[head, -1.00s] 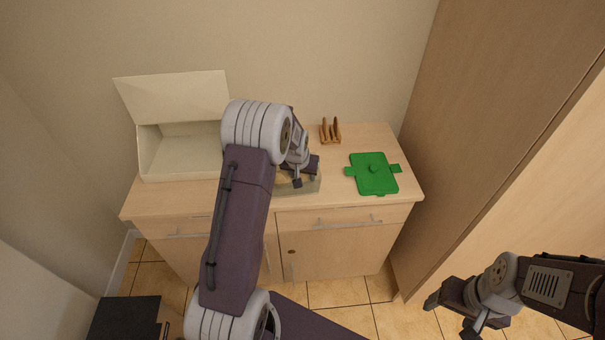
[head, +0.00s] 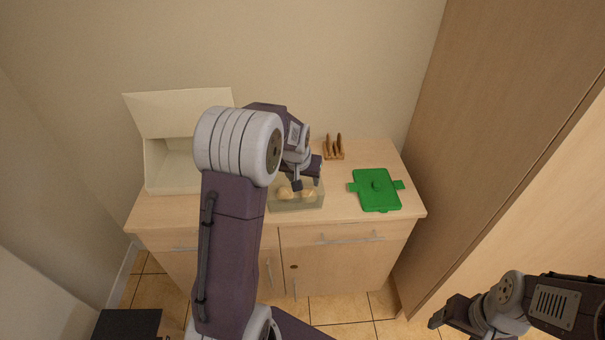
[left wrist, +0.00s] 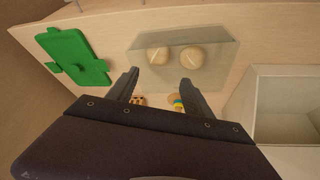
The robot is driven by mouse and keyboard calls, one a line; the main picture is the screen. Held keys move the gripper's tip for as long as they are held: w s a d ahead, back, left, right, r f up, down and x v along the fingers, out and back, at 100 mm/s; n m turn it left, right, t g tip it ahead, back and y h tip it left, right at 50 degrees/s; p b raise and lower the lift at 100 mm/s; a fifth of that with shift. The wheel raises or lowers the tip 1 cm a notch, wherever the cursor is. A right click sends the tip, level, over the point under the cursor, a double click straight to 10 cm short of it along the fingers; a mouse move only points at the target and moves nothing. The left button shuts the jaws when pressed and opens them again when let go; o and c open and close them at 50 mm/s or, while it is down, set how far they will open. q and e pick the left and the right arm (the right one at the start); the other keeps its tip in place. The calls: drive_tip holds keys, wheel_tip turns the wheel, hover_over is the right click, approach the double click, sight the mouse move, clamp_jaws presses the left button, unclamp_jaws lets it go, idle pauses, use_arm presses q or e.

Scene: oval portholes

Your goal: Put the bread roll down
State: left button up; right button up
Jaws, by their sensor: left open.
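Two pale bread rolls, one on the left (head: 285,194) and one on the right (head: 309,194), lie side by side in a see-through container (head: 296,205) on the counter. The left wrist view shows both rolls, (left wrist: 158,55) and (left wrist: 193,57), inside the container (left wrist: 218,72). My left gripper (head: 307,182) is open and empty, just above and behind the rolls in the head view. In the left wrist view its fingers (left wrist: 158,82) are apart with nothing between them.
A green board-like piece with a knob (head: 377,190) lies right of the container. A small wooden rack (head: 333,151) stands behind. An open cream box (head: 170,172) stands at the left. A tall wooden cabinet (head: 490,130) bounds the right side.

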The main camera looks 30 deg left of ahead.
use_arm(q)
drive_tip(key=s+d+f+g, duration=0.1)
drive_tip(key=s+d, duration=0.2)
drive_tip(key=s, duration=0.4)
drive_tip(key=s+d+f+m+g+h, duration=0.1)
drive_tip(key=s+d, duration=0.3)
drive_tip(key=s, duration=0.3)
drive_tip(key=s+d+f+m+g, duration=0.1)
drive_tip(key=s+d, duration=0.3)
drive_tip(key=s, duration=0.3)
drive_tip(key=shift+s+d+f, duration=0.25)
drive_tip(key=shift+s+f, duration=0.1)
drive_tip(key=shift+s, duration=0.05)
drive_tip(key=shift+s, duration=0.1)
